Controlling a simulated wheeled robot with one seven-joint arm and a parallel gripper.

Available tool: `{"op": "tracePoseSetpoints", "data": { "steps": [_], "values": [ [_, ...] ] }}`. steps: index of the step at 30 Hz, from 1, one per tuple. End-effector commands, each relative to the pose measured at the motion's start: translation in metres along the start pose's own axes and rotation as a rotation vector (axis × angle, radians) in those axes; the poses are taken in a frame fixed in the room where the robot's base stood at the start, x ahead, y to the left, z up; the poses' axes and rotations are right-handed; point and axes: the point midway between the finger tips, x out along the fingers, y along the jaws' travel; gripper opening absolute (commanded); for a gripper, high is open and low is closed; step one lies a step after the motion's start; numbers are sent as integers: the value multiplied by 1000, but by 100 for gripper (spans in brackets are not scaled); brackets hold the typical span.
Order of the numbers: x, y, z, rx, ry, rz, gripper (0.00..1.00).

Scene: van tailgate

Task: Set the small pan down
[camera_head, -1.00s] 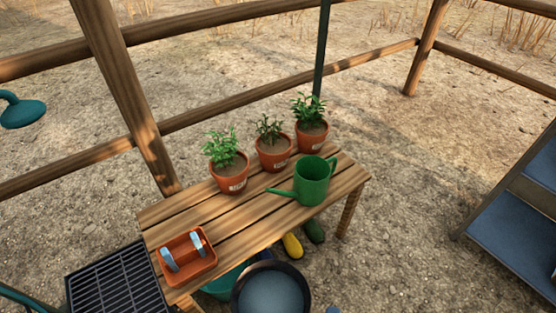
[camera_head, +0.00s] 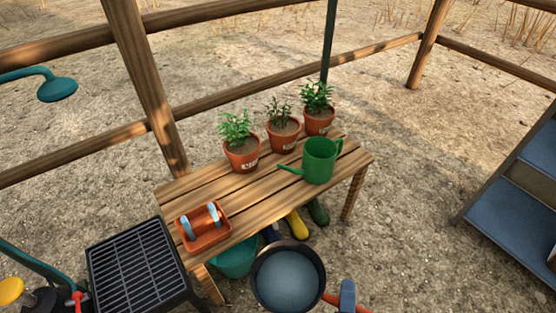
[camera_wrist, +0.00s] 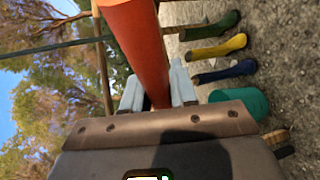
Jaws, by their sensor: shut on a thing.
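The small pan (camera_head: 288,279) has a dark rim, a grey-blue inside and an orange-red handle. In the head view it is held in front of the wooden table's near edge, at the bottom of the picture. My gripper (camera_head: 347,297) is at the handle, right of the pan. In the wrist view my gripper (camera_wrist: 158,95) is shut on the orange handle (camera_wrist: 138,45), which runs up between its fingers. The pan's bowl cannot be made out in the wrist view.
The wooden table (camera_head: 262,208) holds several things: three potted plants (camera_head: 283,132), a green watering can (camera_head: 320,160) and an orange tray (camera_head: 204,228). A black grill (camera_head: 137,264) stands at left. Boots (camera_head: 297,224) and a teal bucket (camera_head: 236,259) are below the table. Bare table lies mid-top.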

Motion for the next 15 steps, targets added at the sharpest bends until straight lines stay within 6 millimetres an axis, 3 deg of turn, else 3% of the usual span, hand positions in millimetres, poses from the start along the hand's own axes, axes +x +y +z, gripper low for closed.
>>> {"op": "tracePoseSetpoints", "data": {
  "steps": [5, 10, 15],
  "values": [
    [34, 17, 15, -8, 46, 12, 0],
    [78, 56, 34, -25, 129, 26, 0],
    [101, 87, 44, -42, 187, 32, 0]
  ]
}}
